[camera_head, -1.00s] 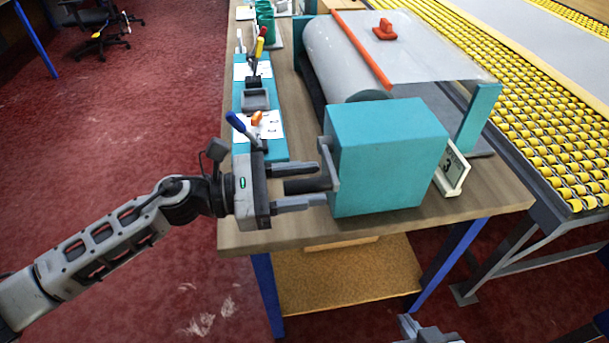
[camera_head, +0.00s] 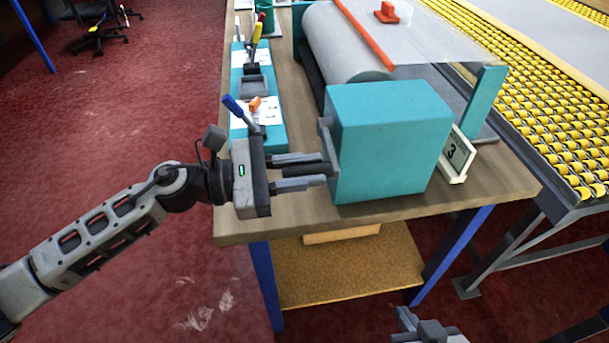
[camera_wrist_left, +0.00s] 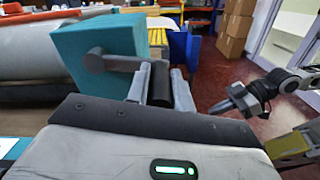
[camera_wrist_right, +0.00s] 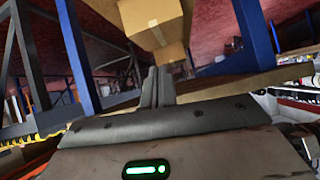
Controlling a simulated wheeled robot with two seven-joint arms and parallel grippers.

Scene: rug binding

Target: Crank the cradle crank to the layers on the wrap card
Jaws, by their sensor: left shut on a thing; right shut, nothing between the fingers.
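The teal crank box (camera_head: 385,145) stands at the front of the workbench. The cradle crank's grey arm (camera_head: 328,147) is on its left face and also shows in the left wrist view (camera_wrist_left: 115,63). My left gripper (camera_head: 325,170) is shut on the dark crank handle (camera_wrist_left: 161,85). The wrap card (camera_head: 459,154) stands right of the box and reads 3. Behind the box lies the roll (camera_head: 340,50) with a translucent sheet and an orange bar (camera_head: 365,35). My right gripper (camera_head: 425,325) is shut and empty, low at the bottom; its fingers show in the right wrist view (camera_wrist_right: 158,87).
A teal tool tray (camera_head: 255,85) with a blue-handled tool (camera_head: 236,108) and white cards lies along the bench's left side. An orange-red piece (camera_head: 388,12) rests on the sheet. A yellow roller conveyor (camera_head: 540,120) runs along the right.

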